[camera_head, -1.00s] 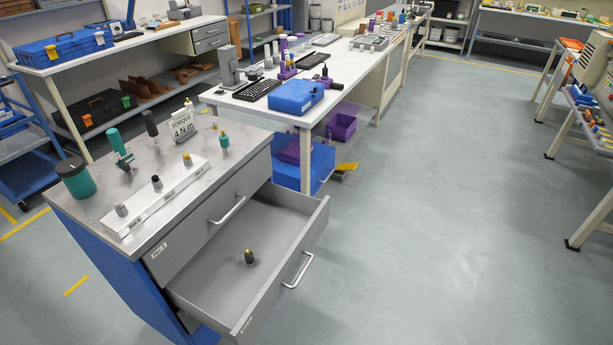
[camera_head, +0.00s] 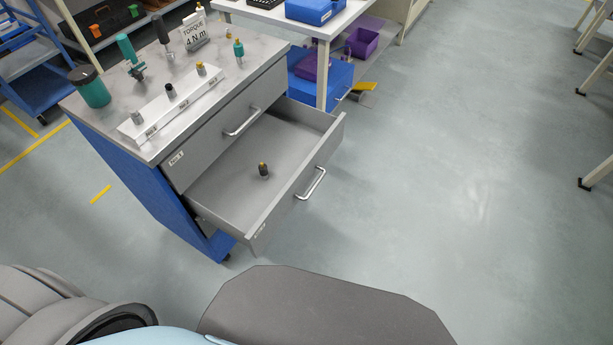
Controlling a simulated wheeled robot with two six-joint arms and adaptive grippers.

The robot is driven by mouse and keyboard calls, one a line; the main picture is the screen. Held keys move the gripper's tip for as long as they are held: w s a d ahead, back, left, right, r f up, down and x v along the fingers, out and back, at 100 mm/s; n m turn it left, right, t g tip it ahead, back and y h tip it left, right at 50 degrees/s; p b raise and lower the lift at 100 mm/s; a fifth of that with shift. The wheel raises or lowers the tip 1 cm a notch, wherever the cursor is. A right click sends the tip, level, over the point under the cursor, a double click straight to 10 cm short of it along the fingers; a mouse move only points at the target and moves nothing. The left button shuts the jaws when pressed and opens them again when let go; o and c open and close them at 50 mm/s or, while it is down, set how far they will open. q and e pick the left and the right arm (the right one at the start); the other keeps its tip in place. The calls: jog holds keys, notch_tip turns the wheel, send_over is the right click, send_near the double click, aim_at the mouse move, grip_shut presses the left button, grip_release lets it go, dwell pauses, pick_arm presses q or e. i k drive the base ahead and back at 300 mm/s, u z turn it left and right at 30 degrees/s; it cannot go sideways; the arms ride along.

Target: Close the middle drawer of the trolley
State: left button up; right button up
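The trolley (camera_head: 152,190) has blue sides and a grey top and stands at the left of the head view. Its open drawer (camera_head: 290,195) is pulled well out toward the right, below a shut drawer (camera_head: 225,125) labelled No.1. The open drawer has a silver bar handle (camera_head: 311,184) on its front. Anything lower on the trolley is hidden by the open drawer. Neither of my grippers is in view.
On the trolley top are a holder strip (camera_head: 172,105) with several bits, a green-black cup (camera_head: 90,87), screwdrivers and a torque sign (camera_head: 194,32). A white workbench (camera_head: 323,50) with blue and purple bins stands behind. The floor (camera_head: 450,190) to the right is clear.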

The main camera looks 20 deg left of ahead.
aim_at(295, 140)
jog(key=z, duration=0.05)
jog(key=k, duration=0.5)
jog(key=u, duration=1.05)
jog(key=i, duration=0.7)
jog(key=u, duration=0.3)
